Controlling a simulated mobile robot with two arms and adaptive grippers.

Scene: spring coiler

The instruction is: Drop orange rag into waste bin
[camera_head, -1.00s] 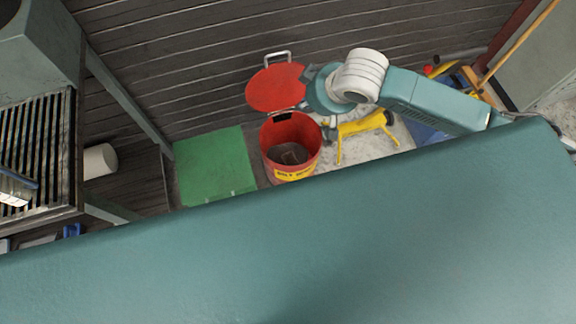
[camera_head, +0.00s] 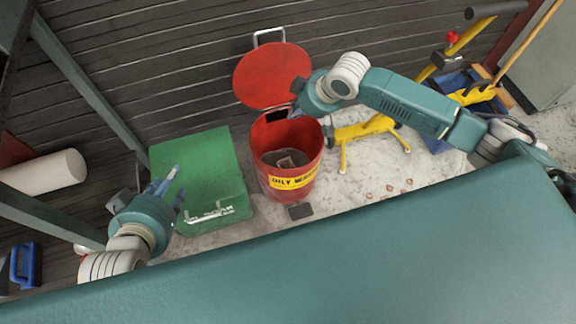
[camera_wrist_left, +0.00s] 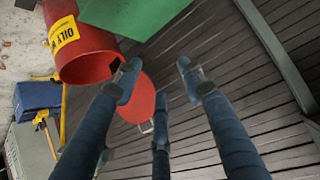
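The red waste bin (camera_head: 268,172) stands on the floor with a yellow "OILY WASTE" label. Its round red lid (camera_head: 268,72) is up, leaning back toward the wall. Inside the bin lies a dark grey-brown shape that I cannot identify. I see no orange rag in either view. My right gripper (camera_head: 297,98) is at the lid's right edge, above the bin's rim; its grip is unclear. My left gripper (camera_head: 168,187) is over the green box, left of the bin. In the left wrist view its fingers (camera_wrist_left: 158,88) are spread with nothing between them; the bin (camera_wrist_left: 88,52) shows beyond them.
A green box (camera_head: 195,160) with a handle stands left of the bin. A yellow-legged stand (camera_head: 365,128) is close on the right, with a blue container (camera_head: 455,83) and a wooden handle behind. A white roll (camera_head: 45,172) and frame posts are at the left.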

